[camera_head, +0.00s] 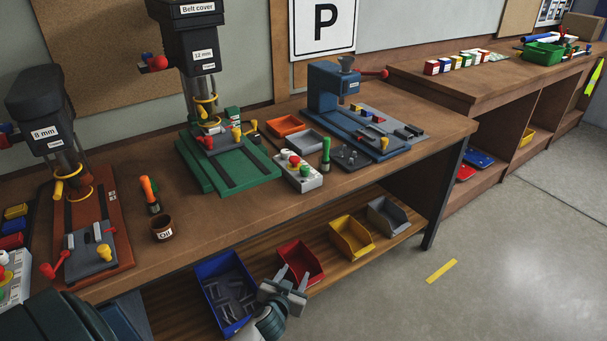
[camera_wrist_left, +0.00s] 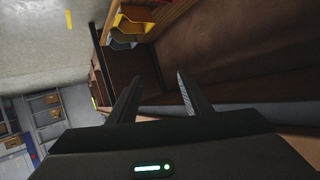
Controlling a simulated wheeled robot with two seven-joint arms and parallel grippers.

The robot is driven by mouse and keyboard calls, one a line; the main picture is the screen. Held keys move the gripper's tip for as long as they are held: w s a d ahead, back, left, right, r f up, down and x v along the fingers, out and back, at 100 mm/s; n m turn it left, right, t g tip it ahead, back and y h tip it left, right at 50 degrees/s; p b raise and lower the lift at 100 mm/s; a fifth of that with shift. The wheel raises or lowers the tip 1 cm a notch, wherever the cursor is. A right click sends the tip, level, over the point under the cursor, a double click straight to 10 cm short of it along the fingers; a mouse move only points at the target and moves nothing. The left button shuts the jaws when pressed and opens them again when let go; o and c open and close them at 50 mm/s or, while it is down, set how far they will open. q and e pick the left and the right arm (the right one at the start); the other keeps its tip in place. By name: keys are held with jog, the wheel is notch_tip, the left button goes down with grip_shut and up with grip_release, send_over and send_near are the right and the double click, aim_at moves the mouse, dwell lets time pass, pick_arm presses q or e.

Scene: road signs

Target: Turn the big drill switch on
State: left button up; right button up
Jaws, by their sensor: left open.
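The big drill (camera_head: 190,45) has a dark head marked "Belt cover" and "12 mm" and a green base (camera_head: 245,177). A light grey switch box (camera_head: 309,184) with red, yellow and green controls sits on the bench right of that base. Its on or off state cannot be told. My left gripper (camera_head: 294,276) is open and empty, in front of the bench and lower in the picture than the box, near the shelf bins. Its two fingers (camera_wrist_left: 158,80) show apart in the left wrist view, with nothing between them. My right gripper is out of view.
A smaller "8 mm" drill (camera_head: 42,110) with an orange-brown base stands left, with another control box (camera_head: 14,282) at the edge. A blue bin (camera_head: 210,268) and red bin (camera_head: 300,255) are below.

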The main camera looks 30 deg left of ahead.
pick_arm(q)
notch_tip(320, 180, up, 23)
jog(key=w+a+n+t+y, duration=0.2)
jog(key=t, duration=0.2)
jog(key=shift+w+a+n+y, duration=0.3)
jog(key=shift+w+a+n, duration=0.05)
jog(key=shift+w+n, duration=0.05)
jog(key=shift+w, duration=0.15)
jog(key=p, duration=0.4)
send_near(304, 172)
jog(key=x, duration=0.9)
jog(key=shift+r, duration=0.15)
jog(key=c, duration=1.1)
jog(key=shift+o, duration=0.2)
